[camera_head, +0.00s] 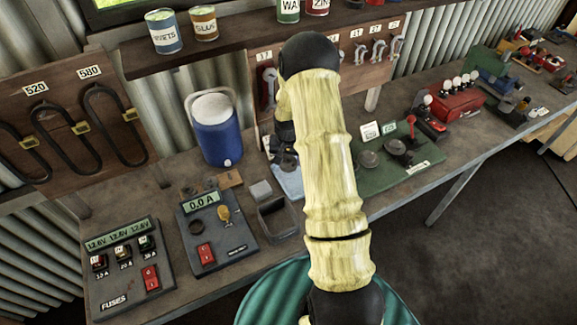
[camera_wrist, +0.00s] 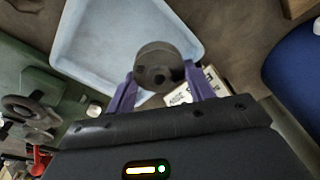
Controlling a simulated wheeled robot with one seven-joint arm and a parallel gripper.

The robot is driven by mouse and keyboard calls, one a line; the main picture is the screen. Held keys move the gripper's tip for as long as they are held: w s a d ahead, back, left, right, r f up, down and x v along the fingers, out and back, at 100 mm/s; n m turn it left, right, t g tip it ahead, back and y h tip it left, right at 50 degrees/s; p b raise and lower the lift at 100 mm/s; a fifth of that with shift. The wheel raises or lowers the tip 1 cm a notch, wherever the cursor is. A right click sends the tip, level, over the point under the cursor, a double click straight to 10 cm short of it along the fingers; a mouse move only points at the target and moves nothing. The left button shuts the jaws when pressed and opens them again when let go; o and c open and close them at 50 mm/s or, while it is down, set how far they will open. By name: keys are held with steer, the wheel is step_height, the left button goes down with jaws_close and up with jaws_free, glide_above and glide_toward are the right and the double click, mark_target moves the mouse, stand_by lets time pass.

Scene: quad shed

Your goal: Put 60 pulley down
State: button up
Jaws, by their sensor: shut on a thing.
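In the wrist view a dark grey round pulley (camera_wrist: 157,64) sits between the purple fingers of my gripper (camera_wrist: 161,78), which is shut on it. Its number cannot be read. A pale blue shallow tray (camera_wrist: 84,52) lies beneath and behind the pulley; I cannot tell whether the pulley touches it. A white printed label (camera_wrist: 180,96) shows partly beside the right finger. In the head view my arm hides most of the gripper, and only a bit of the pale blue tray (camera_head: 288,182) shows beside the arm.
A green board (camera_head: 385,168) with dark discs and a red lever stands right of my arm. A blue cooler (camera_head: 216,128) stands behind left. A grey open bin (camera_head: 278,217) and meter panel (camera_head: 217,230) are at the front left.

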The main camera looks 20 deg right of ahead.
mark_target(288, 166)
steer(key=shift+f+p, duration=0.65)
steer(key=shift+f, duration=1.35)
steer(key=shift+f, duration=0.2)
steer(key=o, duration=0.9)
steer(key=shift+r, duration=0.2)
steer(key=shift+s+a+r+b, duration=0.2)
steer(key=shift+r+b, duration=0.5)
steer(key=shift+r, duration=1.3)
steer(key=shift+s+a+r+b, duration=0.15)
steer(key=shift+r+b, duration=0.5)
steer(key=shift+r, duration=1.3)
steer(key=shift+s+a+r+b, duration=0.2)
steer(key=shift+r+b, duration=0.5)
steer(key=shift+r, duration=1.3)
steer(key=shift+s+d, duration=0.1)
